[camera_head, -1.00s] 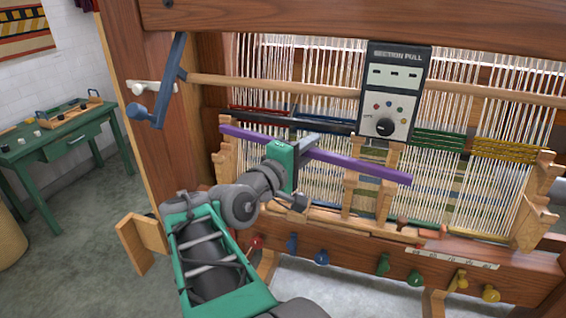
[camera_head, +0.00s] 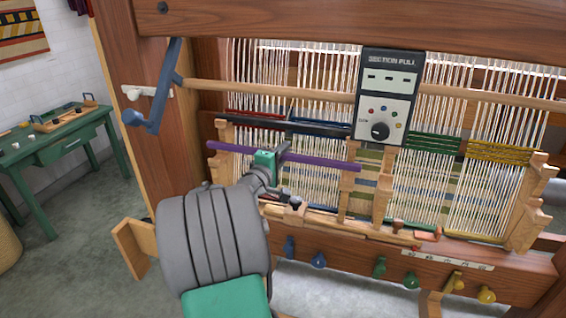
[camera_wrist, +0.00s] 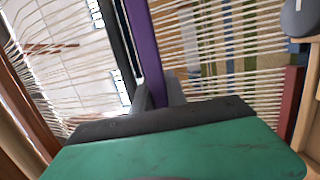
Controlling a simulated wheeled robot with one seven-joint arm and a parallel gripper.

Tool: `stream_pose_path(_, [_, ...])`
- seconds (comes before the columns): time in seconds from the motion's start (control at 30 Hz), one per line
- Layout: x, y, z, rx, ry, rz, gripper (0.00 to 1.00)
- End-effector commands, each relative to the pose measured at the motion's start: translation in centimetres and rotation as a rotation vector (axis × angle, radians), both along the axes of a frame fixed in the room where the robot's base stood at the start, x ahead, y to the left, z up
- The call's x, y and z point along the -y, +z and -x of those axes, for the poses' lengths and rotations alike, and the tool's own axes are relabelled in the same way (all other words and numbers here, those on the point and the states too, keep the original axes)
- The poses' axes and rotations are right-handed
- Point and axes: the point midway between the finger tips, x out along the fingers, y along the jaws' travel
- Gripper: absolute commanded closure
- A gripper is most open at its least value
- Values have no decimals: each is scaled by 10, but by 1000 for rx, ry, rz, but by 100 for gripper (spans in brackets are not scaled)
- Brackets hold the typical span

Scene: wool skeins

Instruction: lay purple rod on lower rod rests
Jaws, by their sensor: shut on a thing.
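The purple rod (camera_head: 325,160) is held nearly level in front of the loom's warp, its right end slightly lower in the picture. My gripper (camera_head: 268,157) is shut on it left of its middle. In the wrist view the rod (camera_wrist: 143,45) runs away from between the fingers (camera_wrist: 157,97). Notched wooden posts that look like the rod rests stand at the left (camera_head: 225,133) and near the middle (camera_head: 346,195). The rod's left end overlaps the left post, and its right end lies at the top of the middle post. I cannot tell whether it touches either.
A taller wooden post (camera_head: 384,180) stands just right of the rod's end. The control box (camera_head: 388,97) hangs above it. A dark bar (camera_head: 330,128) runs behind the rod. Coloured knobs (camera_head: 380,266) line the lower beam. The green table (camera_head: 60,140) is far left.

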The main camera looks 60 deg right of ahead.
Motion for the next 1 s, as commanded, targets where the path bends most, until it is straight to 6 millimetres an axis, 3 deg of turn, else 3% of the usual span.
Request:
stream_pose_path(0.3, [8, -39, -4, 0, 0, 1, 100])
stream_pose_path(0.63, [8, -44, -4, 1, 1, 3, 100])
stream_pose_path(0.67, [8, -44, -4, 1, 1, 2, 81])
stream_pose_path(0.9, [7, -43, -4, 1, 1, 2, 61])
stream_pose_path(1.0, [7, -43, -4, 1, 1, 2, 61])
